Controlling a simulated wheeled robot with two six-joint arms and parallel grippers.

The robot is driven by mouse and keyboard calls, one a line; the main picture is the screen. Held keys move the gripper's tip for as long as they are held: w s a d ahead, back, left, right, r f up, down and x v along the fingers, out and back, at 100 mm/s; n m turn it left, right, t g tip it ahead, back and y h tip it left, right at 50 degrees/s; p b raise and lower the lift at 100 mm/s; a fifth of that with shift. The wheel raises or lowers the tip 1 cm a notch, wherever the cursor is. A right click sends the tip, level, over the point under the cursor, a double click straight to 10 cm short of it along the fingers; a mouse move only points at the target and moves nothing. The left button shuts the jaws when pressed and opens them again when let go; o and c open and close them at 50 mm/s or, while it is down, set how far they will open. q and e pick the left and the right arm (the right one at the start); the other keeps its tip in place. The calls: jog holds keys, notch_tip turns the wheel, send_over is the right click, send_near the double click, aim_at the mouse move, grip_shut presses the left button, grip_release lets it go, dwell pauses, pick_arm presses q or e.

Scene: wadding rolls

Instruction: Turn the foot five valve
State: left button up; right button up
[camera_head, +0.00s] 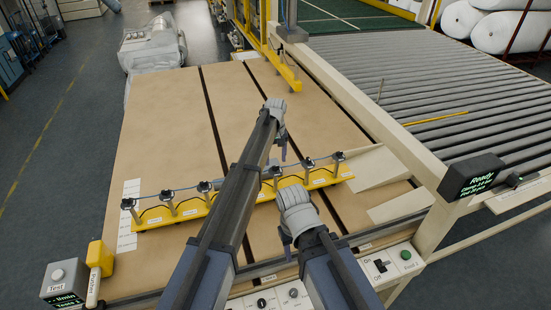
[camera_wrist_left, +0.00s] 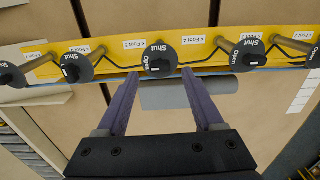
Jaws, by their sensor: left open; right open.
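A yellow bar (camera_head: 185,212) with a row of black valve knobs lies across the tan table. In the left wrist view, the knobs carry Open and Shut marks, and small white Foot labels (camera_wrist_left: 80,49) sit on the bar. My left gripper (camera_head: 284,156) is over the bar, open and empty. Its fingers in the wrist view (camera_wrist_left: 160,75) point at the middle knob (camera_wrist_left: 160,59), with the knob just beyond the tips. My right gripper (camera_head: 288,247) is open, in front of the bar.
A control panel (camera_head: 290,297) with switches runs along the front edge. A yellow pendant (camera_head: 98,258) and a grey Test box (camera_head: 65,281) stand at the front left. A roller conveyor (camera_head: 450,90) and a Ready display (camera_head: 472,178) are on the right.

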aim_at(276, 166)
pick_arm(q)
notch_tip(276, 166, up, 5)
jog(key=p, duration=0.3)
jog(key=shift+f+p, duration=0.1)
jog(key=shift+p, duration=0.25)
jog(key=shift+f, duration=0.1)
jog(key=s+a+m, duration=0.1)
jog(key=s+a, duration=0.5)
jog(key=s, duration=0.6)
jog(key=s+a+m, duration=0.2)
jog(key=s+a, duration=0.3)
jog(key=s, duration=0.6)
jog(key=s+a+m, duration=0.1)
jog(key=s+a, duration=0.5)
jog(key=s, duration=0.6)
jog(key=s+d+f+m+b, duration=0.1)
jog(key=d+f+b, duration=0.2)
jog(key=f+b, duration=0.4)
jog(key=s+d+f+m+b, duration=0.1)
jog(key=s+d+f+b, duration=0.1)
jog(key=d+f+b, duration=0.2)
jog(key=s+d+f+m+y+b, duration=0.1)
jog(key=d+f+b, duration=0.3)
jog(key=f+b, duration=0.6)
jog(key=shift+s+f+m+b, duration=0.3)
jog(key=shift+s+b, duration=0.05)
jog(key=shift+b, duration=0.1)
